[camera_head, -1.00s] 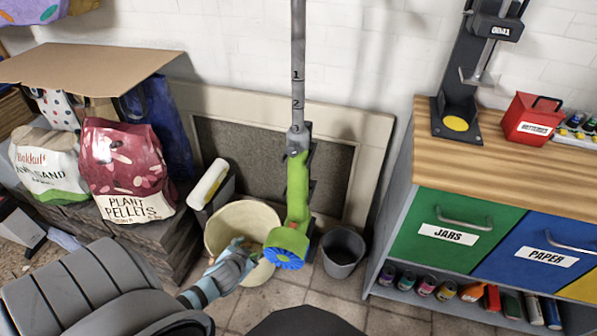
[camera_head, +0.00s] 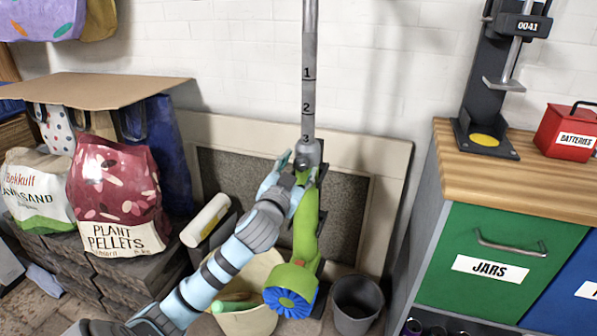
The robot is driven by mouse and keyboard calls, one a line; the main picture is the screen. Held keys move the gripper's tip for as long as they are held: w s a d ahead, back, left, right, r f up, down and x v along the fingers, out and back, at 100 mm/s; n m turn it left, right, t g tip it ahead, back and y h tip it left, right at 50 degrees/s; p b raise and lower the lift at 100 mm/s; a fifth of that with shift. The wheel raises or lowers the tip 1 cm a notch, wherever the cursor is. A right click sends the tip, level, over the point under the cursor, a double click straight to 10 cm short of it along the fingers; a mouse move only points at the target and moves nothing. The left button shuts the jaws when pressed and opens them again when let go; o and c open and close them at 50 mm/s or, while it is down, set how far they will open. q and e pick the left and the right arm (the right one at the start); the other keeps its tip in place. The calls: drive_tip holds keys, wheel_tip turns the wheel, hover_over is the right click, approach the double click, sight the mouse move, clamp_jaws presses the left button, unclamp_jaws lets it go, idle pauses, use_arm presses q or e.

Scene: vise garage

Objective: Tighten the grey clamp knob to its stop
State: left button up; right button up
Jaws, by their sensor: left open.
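The grey clamp knob (camera_head: 309,153) sits at the foot of a grey pole (camera_head: 309,70) marked 1, 2 and 3, at the top of a curved green body (camera_head: 306,228). My left gripper (camera_head: 297,166) is open just left of and below the knob, with its fingers raised near it. One finger overlaps the top of the green body. I cannot tell whether the fingers touch the knob. My right gripper is not in view.
A ribbed blue disc (camera_head: 290,302) ends the green body low down. A cream bucket (camera_head: 256,270) and a dark pot (camera_head: 356,303) stand beside it. Bags, including a red plant pellets bag (camera_head: 112,190), are left. A wooden-topped cabinet (camera_head: 545,165) is right.

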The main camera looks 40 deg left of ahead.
use_arm(q)
drive_tip(key=shift+w+a, duration=0.15)
drive_tip(key=shift+w, duration=0.3)
